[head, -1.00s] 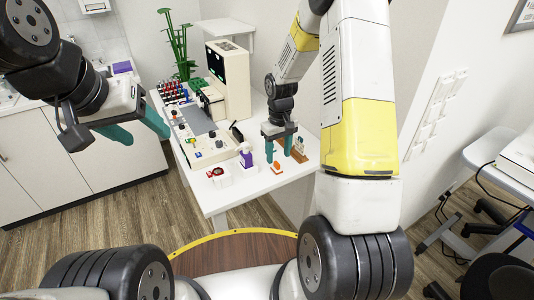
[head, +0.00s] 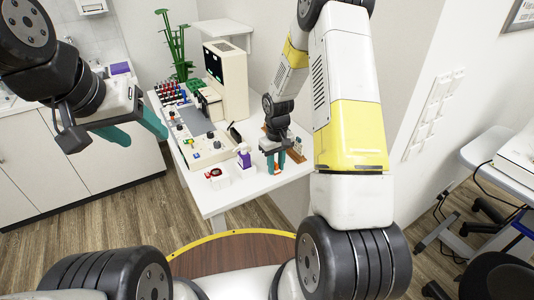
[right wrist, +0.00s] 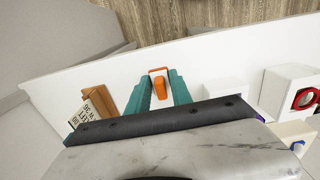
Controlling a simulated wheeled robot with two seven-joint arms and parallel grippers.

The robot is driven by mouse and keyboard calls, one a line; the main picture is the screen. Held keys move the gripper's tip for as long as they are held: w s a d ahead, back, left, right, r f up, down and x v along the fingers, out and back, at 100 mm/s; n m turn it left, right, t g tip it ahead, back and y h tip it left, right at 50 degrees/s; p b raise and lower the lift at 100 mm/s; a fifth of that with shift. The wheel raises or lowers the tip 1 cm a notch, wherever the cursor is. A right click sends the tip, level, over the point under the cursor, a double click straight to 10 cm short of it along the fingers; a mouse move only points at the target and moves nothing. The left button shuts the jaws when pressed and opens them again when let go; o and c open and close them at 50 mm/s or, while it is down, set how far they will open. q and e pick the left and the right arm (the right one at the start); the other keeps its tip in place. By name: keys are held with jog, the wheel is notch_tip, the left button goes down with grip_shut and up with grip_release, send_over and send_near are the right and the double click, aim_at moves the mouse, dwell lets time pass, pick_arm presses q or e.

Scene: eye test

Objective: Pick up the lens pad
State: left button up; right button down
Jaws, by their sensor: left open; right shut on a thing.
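The lens pad appears to be the small orange piece (right wrist: 160,87) with a thin orange loop, low on the white table top; its label cannot be read. In the right wrist view it sits between the two green fingers of my right gripper (right wrist: 160,92). In the head view my right gripper (head: 277,169) points down at the table's near right part, shut on this orange piece, which is mostly hidden there. My left gripper (head: 141,136) is open and empty, in the air left of the table.
A brown stand with a lettered card (right wrist: 98,105) is close left of my right gripper in the wrist view. White blocks, one with a red ring (head: 216,174), and a purple-and-white bottle (head: 244,158) stand nearby. A beige screen machine (head: 235,85) is farther back.

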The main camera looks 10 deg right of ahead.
aim_at(276, 166)
jog(key=shift+r, duration=0.45)
jog(key=r, duration=0.2)
jog(key=shift+s+r, duration=0.35)
jog(key=shift+r, duration=0.05)
jog(key=s+a+r, duration=0.1)
jog(key=s, duration=1.4)
jog(key=shift+a+r, duration=0.15)
jog(key=shift+a, duration=0.25)
jog(key=shift+s, duration=0.1)
